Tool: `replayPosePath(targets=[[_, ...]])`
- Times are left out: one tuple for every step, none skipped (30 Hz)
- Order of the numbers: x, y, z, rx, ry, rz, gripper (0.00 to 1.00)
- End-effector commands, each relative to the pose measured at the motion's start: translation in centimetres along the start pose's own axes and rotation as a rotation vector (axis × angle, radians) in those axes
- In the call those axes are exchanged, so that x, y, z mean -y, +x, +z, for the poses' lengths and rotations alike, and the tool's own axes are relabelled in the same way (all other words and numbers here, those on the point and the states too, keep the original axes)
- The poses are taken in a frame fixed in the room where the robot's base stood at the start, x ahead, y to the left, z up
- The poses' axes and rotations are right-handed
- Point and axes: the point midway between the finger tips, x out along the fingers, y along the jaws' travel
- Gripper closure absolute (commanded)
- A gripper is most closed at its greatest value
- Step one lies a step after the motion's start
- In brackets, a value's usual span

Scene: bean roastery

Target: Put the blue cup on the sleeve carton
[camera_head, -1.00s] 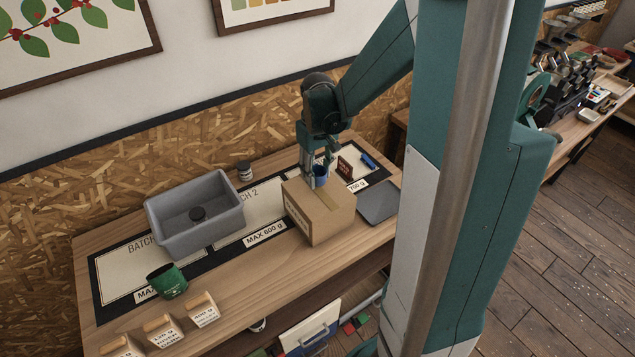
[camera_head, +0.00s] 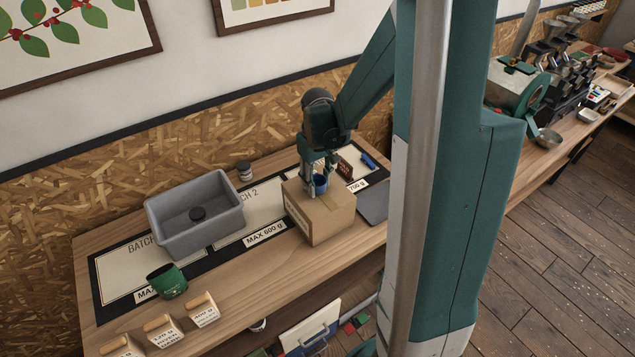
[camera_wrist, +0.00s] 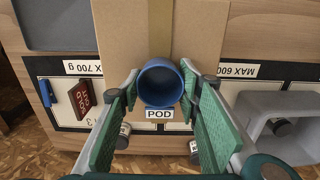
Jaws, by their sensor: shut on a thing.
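The blue cup (camera_head: 320,184) is between the fingers of my gripper (camera_head: 321,188), which is shut on it. It is over the top of the brown sleeve carton (camera_head: 330,222), at or very near its surface. I cannot tell whether its base touches the cardboard. In the wrist view, the cup (camera_wrist: 160,84) shows its open mouth between the green finger pads, with the taped carton top (camera_wrist: 205,30) behind it. A white POD label (camera_wrist: 159,113) shows just below the cup.
A grey bin (camera_head: 195,225) stands left of the carton, with a green mug (camera_head: 168,281) in front of it. A dark flat pad (camera_head: 374,207) lies right of the carton. A small brown sign (camera_head: 345,167) and a blue object (camera_head: 368,161) sit behind it.

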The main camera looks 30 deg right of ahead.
Motion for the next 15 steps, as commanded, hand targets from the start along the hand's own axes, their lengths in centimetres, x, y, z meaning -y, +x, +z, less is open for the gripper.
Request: replayPosePath(targets=[[0.0, -0.01, 0.0, 0.0, 0.0, 0.0, 0.79], [0.0, 0.02, 0.0, 0.0, 0.0, 0.0, 0.79], [0.0, 0.09, 0.0, 0.0, 0.0, 0.0, 0.79], [0.0, 0.17, 0.0, 0.0, 0.0, 0.0, 0.79], [0.0, 0.25, -0.01, 0.0, 0.0, 0.0, 0.79], [0.0, 0.35, 0.0, 0.0, 0.0, 0.0, 0.79], [0.0, 0.42, -0.01, 0.0, 0.0, 0.0, 0.79], [0.0, 0.33, -0.01, 0.0, 0.0, 0.0, 0.62], [0.0, 0.3, -0.01, 0.0, 0.0, 0.0, 0.57], [0.0, 0.29, -0.01, 0.0, 0.0, 0.0, 0.53], [0.0, 0.29, -0.01, 0.0, 0.0, 0.0, 0.51], [0.0, 0.28, -0.01, 0.0, 0.0, 0.0, 0.51], [0.0, 0.28, -0.01, 0.0, 0.0, 0.0, 0.51], [0.0, 0.28, -0.01, 0.0, 0.0, 0.0, 0.51], [0.0, 0.28, -0.01, 0.0, 0.0, 0.0, 0.51]])
